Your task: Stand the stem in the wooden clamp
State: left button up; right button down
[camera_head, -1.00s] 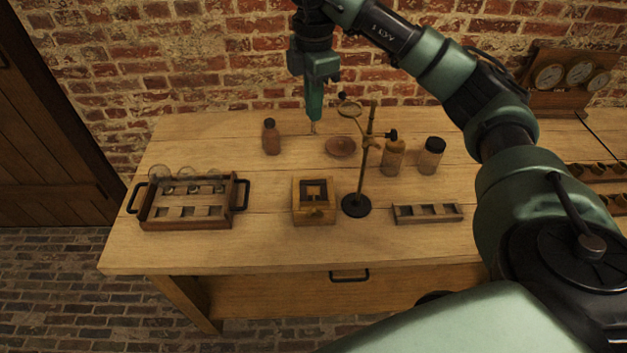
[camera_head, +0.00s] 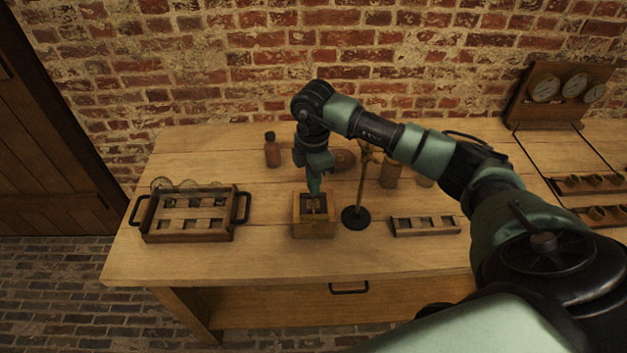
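The wooden clamp (camera_head: 314,228) is a small square wooden block with a dark recess in its top, near the middle of the bench. My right gripper (camera_head: 314,190) points straight down above it, its fingers close together. A thin, pale upright piece, which looks like the stem (camera_head: 315,206), shows under the fingertips and reaches down into the clamp's opening. It is too small to tell whether it touches the jaws. My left gripper is not in view.
A black-based stand (camera_head: 355,217) with a brass rod is close to the clamp's right. A slotted wooden rack (camera_head: 426,233) lies further right. A handled tray (camera_head: 188,237) with glass jars is at left. Bottles, including a brown one (camera_head: 272,153), stand behind. The front bench strip is clear.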

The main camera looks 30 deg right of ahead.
jog(key=shift+f, duration=0.2)
jog(key=c, duration=1.6)
grip_release()
jog(key=shift+c, duration=0.2)
jog(key=shift+r, duration=0.45)
notch_tip(320, 180, up, 11)
jog(key=b, duration=0.3)
jog(key=shift+r, duration=0.2)
